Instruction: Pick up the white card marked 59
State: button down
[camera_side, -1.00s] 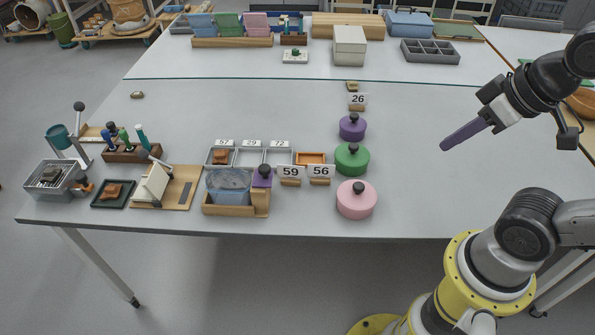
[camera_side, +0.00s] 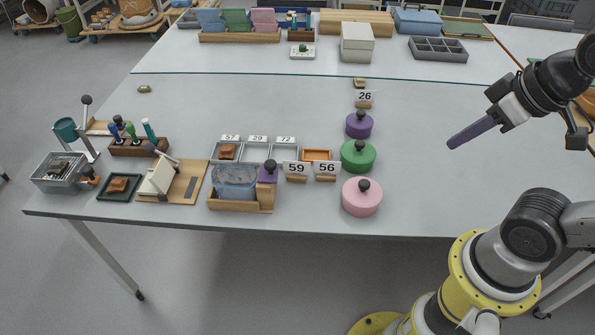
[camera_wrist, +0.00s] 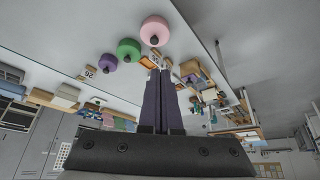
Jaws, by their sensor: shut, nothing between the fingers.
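The white card marked 59 (camera_side: 296,168) stands upright in a small wooden base on the table, in the middle of the side view. A white card marked 56 (camera_side: 326,168) stands just right of it. My gripper (camera_side: 451,145) has long purple fingers. It is shut and empty, raised to the right of the card and well apart from it. In the wrist view the shut fingers (camera_wrist: 163,78) point toward the table. The number 59 cannot be read there, and the fingers partly hide that area.
Right of the cards stand a pink lidded pot (camera_side: 362,198), a green one (camera_side: 358,156) and a purple one (camera_side: 359,124). A card marked 26 (camera_side: 365,97) stands farther back. Left of card 59 is a wooden holder (camera_side: 238,203) with a blue container. The table's right side is clear.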

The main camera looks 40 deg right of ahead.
jog(key=c, duration=0.9)
grip_release()
